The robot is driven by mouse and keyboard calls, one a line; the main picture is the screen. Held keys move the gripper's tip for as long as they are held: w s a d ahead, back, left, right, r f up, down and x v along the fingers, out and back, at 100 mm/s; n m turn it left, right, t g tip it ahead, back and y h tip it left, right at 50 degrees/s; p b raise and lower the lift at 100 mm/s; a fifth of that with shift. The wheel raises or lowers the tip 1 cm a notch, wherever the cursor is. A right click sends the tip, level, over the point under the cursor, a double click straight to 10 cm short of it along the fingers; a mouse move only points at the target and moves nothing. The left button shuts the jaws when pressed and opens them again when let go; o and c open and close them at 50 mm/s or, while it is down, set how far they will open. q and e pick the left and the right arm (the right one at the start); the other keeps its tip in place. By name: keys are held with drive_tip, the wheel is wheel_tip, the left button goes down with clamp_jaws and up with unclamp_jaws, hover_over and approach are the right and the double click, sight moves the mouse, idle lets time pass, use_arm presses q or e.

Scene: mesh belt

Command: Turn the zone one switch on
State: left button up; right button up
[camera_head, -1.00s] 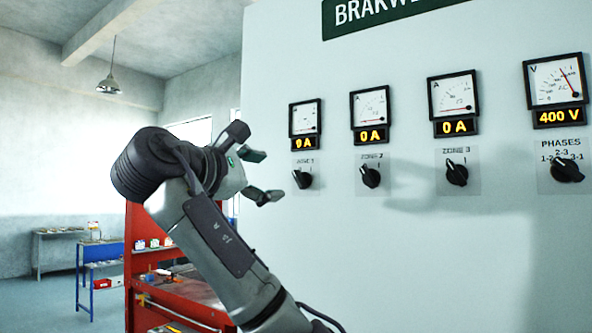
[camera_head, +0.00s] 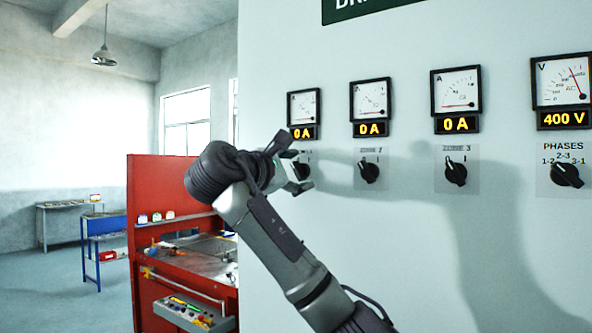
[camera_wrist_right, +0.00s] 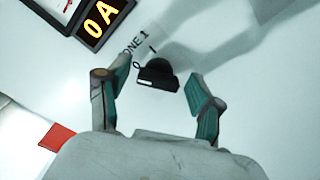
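The zone one switch is a black rotary knob (camera_wrist_right: 157,77) on a pale panel; in the wrist view it sits between my right gripper's two fingers, under the "ZONE 1" label. One end of its handle lies near a small round mark, with a line mark above it. In the head view my right gripper (camera_head: 296,165) is in front of the switch and hides part of it. The gripper also shows in the wrist view (camera_wrist_right: 158,98), with its green-padded fingers apart and a gap on both sides of the knob. My left gripper is out of view.
The zone one meter (camera_head: 304,106) reads 0 A. The zone two switch (camera_head: 369,173), zone three switch (camera_head: 456,173) and phases switch (camera_head: 567,174) stand to the right. A voltmeter (camera_head: 562,82) reads 400 V. A red workbench (camera_head: 150,215) stands left of the panel.

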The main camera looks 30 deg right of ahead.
drive_tip(key=c, duration=0.9)
drive_tip(key=shift+f+m+b, duration=0.25)
drive_tip(key=shift+m+b, duration=0.65)
drive_tip(key=shift+b, duration=0.1)
drive_tip(key=m+b, duration=0.2)
drive_tip(key=m, duration=0.1)
drive_tip(key=shift+m, duration=0.3)
drive_tip(key=m+b, duration=0.1)
drive_tip(key=m, duration=0.2)
drive_tip(key=shift+m+b, duration=0.55)
drive_tip(key=shift+m, duration=1.15)
